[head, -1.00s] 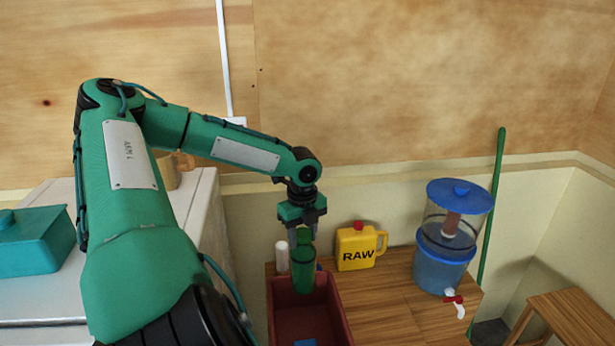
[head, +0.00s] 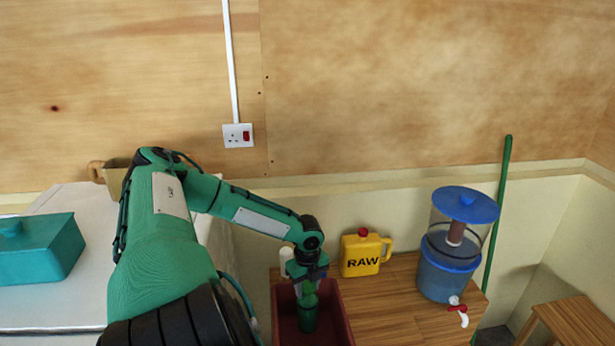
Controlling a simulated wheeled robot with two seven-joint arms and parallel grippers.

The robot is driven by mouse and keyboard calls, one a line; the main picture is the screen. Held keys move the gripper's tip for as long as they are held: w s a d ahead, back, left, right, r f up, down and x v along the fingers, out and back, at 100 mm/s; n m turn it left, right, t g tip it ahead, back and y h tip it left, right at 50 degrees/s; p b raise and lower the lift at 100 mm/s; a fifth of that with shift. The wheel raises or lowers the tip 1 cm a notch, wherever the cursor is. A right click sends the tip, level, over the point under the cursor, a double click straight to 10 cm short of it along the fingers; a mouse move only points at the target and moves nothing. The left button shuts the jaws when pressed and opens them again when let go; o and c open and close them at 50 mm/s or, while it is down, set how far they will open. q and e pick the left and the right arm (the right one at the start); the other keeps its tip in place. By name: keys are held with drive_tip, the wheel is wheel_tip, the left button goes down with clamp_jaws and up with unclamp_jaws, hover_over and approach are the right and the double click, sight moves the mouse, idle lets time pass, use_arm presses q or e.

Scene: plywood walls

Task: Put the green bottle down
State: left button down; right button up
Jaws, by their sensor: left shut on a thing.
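The green bottle (head: 307,316) is upright inside the dark red crate (head: 346,325), its lower part below the crate's rim. My left gripper (head: 306,286) is shut on the upper part of the green bottle, pointing down from above. Whether the bottle's base touches the crate floor cannot be told. My right gripper is not in the head view.
The crate stands on a wooden table (head: 395,305). A yellow RAW jug (head: 361,255) and a white bottle (head: 286,258) stand behind it. A blue water dispenser (head: 449,270) stands at the right. A teal box (head: 40,250) sits on the white surface at left.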

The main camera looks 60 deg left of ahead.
sight(307, 296)
use_arm(q)
drive_tip(key=shift+f, duration=0.5)
wheel_tip(307, 296, down, 3)
drive_tip(key=shift+r+p, duration=0.1)
drive_tip(key=shift+p, duration=0.35)
drive_tip(key=shift+f, duration=0.25)
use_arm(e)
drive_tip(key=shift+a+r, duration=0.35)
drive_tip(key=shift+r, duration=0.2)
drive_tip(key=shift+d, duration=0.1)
use_arm(q)
drive_tip(key=c, duration=0.8)
unclamp_jaws()
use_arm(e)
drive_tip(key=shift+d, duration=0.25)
